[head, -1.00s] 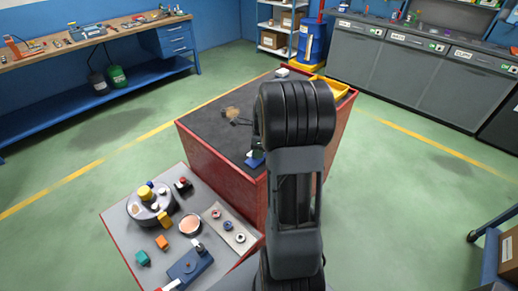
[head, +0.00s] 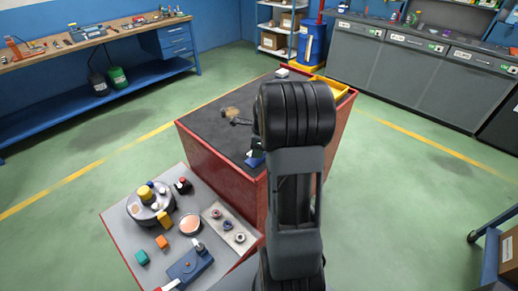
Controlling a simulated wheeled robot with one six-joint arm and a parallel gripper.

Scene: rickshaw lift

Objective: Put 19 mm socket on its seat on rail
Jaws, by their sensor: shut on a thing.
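I cannot make out the 19 mm socket or its seat for certain. My arm rises through the middle and hides part of the red cart's dark top (head: 205,124). My gripper is hidden behind my arm, so its fingers and anything between them do not show. A small blue piece (head: 255,160) lies at the near edge of the cart top, partly behind my arm; I cannot tell whether it belongs to the rail. A dark, thin item (head: 241,122) lies farther back on that top.
A lower grey tray (head: 118,213) holds a round stand (head: 136,208), small coloured blocks, an orange disc (head: 190,224), a plate (head: 250,236) with several rings and a blue device (head: 188,265). A yellow bin (head: 340,90) is at the back right.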

